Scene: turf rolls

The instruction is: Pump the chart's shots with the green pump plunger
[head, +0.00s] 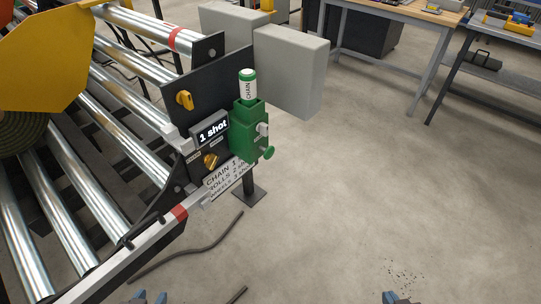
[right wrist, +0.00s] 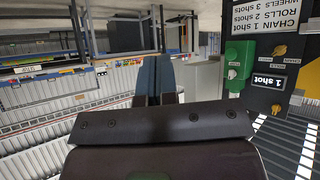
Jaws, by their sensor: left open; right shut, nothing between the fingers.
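The green pump (head: 247,130) is mounted at the end of the roller frame. A green and white cylinder marked CHAIN (head: 248,86) stands on it. The round green plunger knob (head: 268,152) sticks out at its lower right. The white chart (head: 230,178) below reads CHAIN 1 shot, ROLLS 2 shots, WHEELS 3 shots; it also shows in the right wrist view (right wrist: 265,18). The display (head: 213,132) reads "1 shot". My left gripper (head: 150,297) is open at the bottom edge. My right gripper (head: 396,298) is shut and empty, apart from the pump.
Yellow knobs (head: 184,100) (head: 210,160) sit on the dark panel beside the pump. Shiny rollers (head: 95,195) fill the left. A grey box (head: 290,70) stands behind the pump. Workbenches (head: 400,14) are at the back. The concrete floor at right is clear.

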